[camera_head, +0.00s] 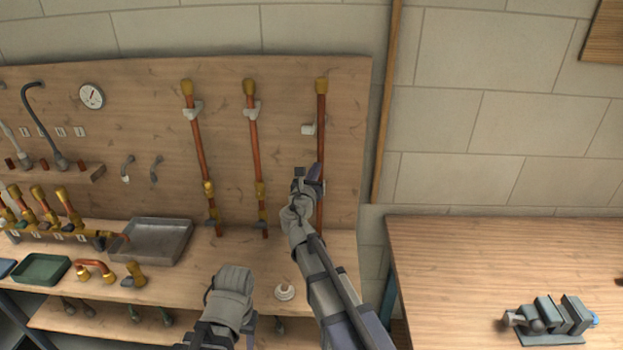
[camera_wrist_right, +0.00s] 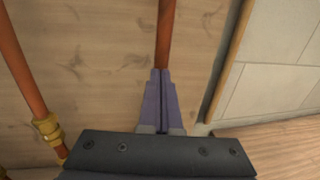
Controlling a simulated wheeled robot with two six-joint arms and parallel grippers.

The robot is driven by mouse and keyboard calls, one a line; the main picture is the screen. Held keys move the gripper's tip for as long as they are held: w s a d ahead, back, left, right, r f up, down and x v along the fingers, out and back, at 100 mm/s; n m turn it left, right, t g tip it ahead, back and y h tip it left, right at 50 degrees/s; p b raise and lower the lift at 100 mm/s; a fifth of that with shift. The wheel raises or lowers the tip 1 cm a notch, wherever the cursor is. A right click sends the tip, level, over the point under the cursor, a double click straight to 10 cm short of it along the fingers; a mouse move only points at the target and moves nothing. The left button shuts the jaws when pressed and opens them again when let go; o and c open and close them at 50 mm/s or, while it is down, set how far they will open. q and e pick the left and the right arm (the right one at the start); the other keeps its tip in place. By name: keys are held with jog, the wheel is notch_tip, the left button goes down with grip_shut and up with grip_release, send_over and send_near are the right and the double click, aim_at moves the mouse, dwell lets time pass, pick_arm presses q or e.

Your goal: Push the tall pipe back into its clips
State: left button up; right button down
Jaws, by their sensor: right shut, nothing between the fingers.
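The tall pipe (camera_head: 321,118) is the rightmost of three upright copper pipes on the wooden backboard. It has a brass cap at the top. A white clip (camera_head: 308,129) shows at its left side, with the pipe seemingly beside it rather than in it. My right gripper (camera_head: 313,178) is at the pipe's middle, hiding part of it. In the right wrist view its purple fingers (camera_wrist_right: 162,100) are shut and empty, tips over the pipe (camera_wrist_right: 165,35); whether they touch it I cannot tell. My left arm's grey sleeve shows low in the head view, but its fingers do not show.
Two other copper pipes (camera_head: 200,150) (camera_head: 254,150) stand to the left. A grey tray (camera_head: 150,255), a green tray (camera_head: 40,269) and a white ring-shaped part (camera_head: 285,292) are on the bench. A wooden post (camera_head: 385,100) rises right of the board. A second table (camera_head: 480,260) holds a vise (camera_head: 550,317).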

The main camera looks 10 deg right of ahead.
aim_at(318, 158)
jog(key=shift+x, duration=0.8)
jog(key=x, duration=0.2)
jog(key=shift+w+r, duration=0.25)
jog(key=shift+w, duration=0.15)
jog(key=shift+s+a+r, duration=0.1)
jog(key=shift+r, duration=0.1)
jog(key=v, duration=1.5)
jog(key=shift+p, duration=0.3)
